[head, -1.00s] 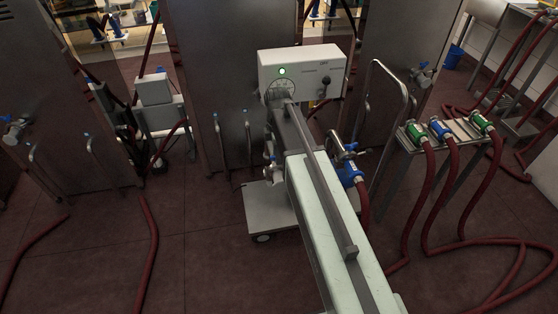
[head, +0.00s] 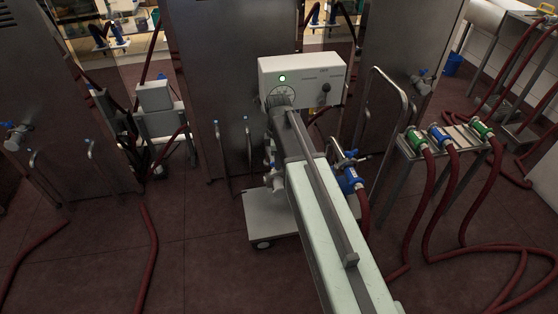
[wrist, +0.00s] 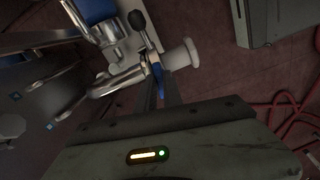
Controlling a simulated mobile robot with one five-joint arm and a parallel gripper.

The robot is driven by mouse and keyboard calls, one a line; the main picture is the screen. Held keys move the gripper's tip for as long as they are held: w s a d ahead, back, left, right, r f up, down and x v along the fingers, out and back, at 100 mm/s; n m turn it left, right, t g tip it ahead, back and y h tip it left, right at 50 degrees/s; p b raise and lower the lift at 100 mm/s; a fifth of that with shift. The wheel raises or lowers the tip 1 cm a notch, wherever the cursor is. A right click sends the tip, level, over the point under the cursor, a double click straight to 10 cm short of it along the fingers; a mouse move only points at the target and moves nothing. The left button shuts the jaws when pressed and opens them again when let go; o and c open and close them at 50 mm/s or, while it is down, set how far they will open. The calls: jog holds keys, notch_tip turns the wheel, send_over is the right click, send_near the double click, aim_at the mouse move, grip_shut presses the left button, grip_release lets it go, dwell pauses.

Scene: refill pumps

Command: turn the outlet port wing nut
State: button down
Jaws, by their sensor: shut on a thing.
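The pump cart has a pale control box (head: 302,78) with a lit green lamp, on a low wheeled base (head: 268,216). My arm reaches over the cart in the head view and hides the gripper there. In the wrist view, the fingers of my gripper (wrist: 160,92) are shut on a narrow blue wing nut (wrist: 158,75) at a metal pipe fitting (wrist: 120,80). The fingers hide part of the nut. A pale round flanged end (wrist: 185,54) sits just right of the nut. A blue hose coupling (head: 350,178) is right of my arm.
A stand at the right holds green and blue couplings (head: 438,136) with red hoses. Red hoses (head: 490,245) loop over the floor at right. Steel cabinets (head: 225,90) stand behind the cart. A black-knobbed lever (wrist: 137,20) is close above the nut in the wrist view.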

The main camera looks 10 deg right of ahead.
jog(key=m, duration=0.4)
jog(key=shift+m, duration=0.3)
jog(key=m, duration=0.4)
jog(key=shift+m, duration=0.3)
jog(key=m, duration=0.3)
jog(key=shift+m, duration=0.3)
jog(key=m, duration=0.8)
jog(key=shift+w, duration=0.1)
jog(key=m, duration=0.4)
jog(key=shift+m, duration=0.3)
jog(key=m, duration=0.4)
jog(key=shift+m, duration=1.8)
